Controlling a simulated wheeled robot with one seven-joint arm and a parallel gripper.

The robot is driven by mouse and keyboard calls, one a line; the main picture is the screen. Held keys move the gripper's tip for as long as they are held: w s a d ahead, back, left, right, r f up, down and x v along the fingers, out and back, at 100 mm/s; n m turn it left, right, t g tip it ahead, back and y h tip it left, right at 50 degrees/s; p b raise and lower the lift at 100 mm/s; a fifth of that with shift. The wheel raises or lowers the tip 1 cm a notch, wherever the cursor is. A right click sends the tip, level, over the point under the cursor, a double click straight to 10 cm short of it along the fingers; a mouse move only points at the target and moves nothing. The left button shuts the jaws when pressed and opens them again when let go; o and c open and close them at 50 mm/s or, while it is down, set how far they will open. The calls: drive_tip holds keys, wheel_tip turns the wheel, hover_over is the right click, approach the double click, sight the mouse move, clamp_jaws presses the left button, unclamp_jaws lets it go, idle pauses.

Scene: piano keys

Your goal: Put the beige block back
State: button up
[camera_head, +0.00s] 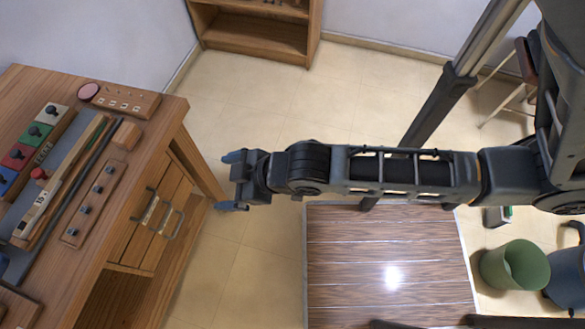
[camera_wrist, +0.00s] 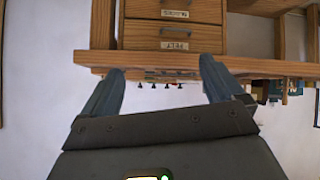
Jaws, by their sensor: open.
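My gripper (camera_head: 233,181) is open and empty, over the floor just right of the wooden desk (camera_head: 60,85). Its two blue-grey fingers also show apart in the wrist view (camera_wrist: 162,68), with nothing between them. A small light-brown block (camera_head: 126,136) sits on the desk near its right edge. A pale beige piece with a dark knob (camera_head: 56,114) stands at the far end of a row with green (camera_head: 37,132), red (camera_head: 18,155) and blue (camera_head: 5,180) pieces. I cannot tell which of the two pale pieces is the beige block. My gripper touches neither.
A pegged wooden strip (camera_head: 92,205) and a long grey bar lie on the desk. Drawers with handles (camera_head: 158,213) face my gripper; they appear upside down in the wrist view (camera_wrist: 175,35). A shelf (camera_head: 258,35) stands behind. Floor between desk and my arm is clear.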

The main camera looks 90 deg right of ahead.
drive_tip(key=s+a+r+t+y, duration=0.1)
drive_tip(key=s+a+r+t, duration=0.1)
drive_tip(key=s+r, duration=0.4)
drive_tip(key=s+a+r+t+y+b, duration=0.1)
drive_tip(key=s+a+r, duration=0.4)
drive_tip(key=r, duration=0.5)
drive_tip(key=shift+s+r+t, duration=0.15)
drive_tip(key=shift+s+t, duration=0.75)
drive_tip(key=shift+s, duration=0.1)
